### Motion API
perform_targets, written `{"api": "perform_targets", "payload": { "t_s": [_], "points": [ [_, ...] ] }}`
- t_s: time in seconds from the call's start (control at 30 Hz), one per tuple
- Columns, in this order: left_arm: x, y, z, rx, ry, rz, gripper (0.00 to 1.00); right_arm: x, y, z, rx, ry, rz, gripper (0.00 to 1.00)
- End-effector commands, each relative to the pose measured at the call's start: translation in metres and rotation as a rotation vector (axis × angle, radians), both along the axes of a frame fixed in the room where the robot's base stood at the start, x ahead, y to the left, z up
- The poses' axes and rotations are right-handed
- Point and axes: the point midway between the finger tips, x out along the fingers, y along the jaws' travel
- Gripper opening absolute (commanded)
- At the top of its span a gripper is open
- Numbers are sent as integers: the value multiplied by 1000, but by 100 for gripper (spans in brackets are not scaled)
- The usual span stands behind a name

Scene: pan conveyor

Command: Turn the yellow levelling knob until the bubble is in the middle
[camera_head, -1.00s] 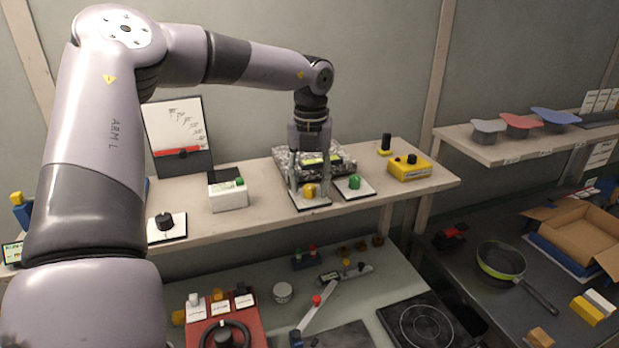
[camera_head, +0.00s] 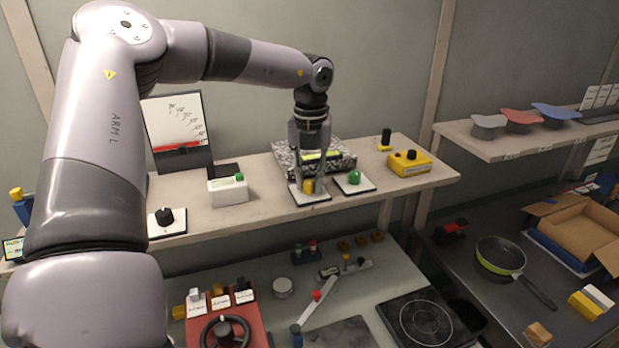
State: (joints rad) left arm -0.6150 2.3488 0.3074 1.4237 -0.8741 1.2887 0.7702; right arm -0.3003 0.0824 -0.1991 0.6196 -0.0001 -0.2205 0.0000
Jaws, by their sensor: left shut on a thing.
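The yellow knob (camera_head: 308,187) stands on a small white plate (camera_head: 312,199) on the raised shelf. My left gripper (camera_head: 309,185) points down over it and is shut on it, with the fingers hiding part of the knob. Behind the gripper lies a speckled grey block (camera_head: 284,158) with a yellow-green level vial (camera_head: 318,157) on top, partly hidden by the gripper. The bubble is too small to make out. My right gripper is not in view.
A green knob (camera_head: 354,178) stands close to the right of the yellow one, and a black knob (camera_head: 165,217) farther left. A white box with a green button (camera_head: 228,191) and a yellow box (camera_head: 409,163) share the shelf (camera_head: 270,200).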

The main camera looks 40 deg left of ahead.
Motion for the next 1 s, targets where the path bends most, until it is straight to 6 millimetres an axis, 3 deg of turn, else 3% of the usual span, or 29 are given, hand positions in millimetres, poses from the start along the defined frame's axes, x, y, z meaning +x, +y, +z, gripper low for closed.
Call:
{"api": "perform_targets", "payload": {
  "t_s": [0.17,0.53,0.87,0.9,1.0],
  "points": [
    [0,0,-1,1,-1,-9,0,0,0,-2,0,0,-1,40],
    [0,0,-2,0,0,-264,0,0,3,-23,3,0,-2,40],
    [0,-1,0,-1,2,-282,0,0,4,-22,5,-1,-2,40],
    [0,-1,0,-1,3,-282,24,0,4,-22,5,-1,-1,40],
    [0,-1,0,-1,1,-281,31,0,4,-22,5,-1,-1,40]
  ]
}}
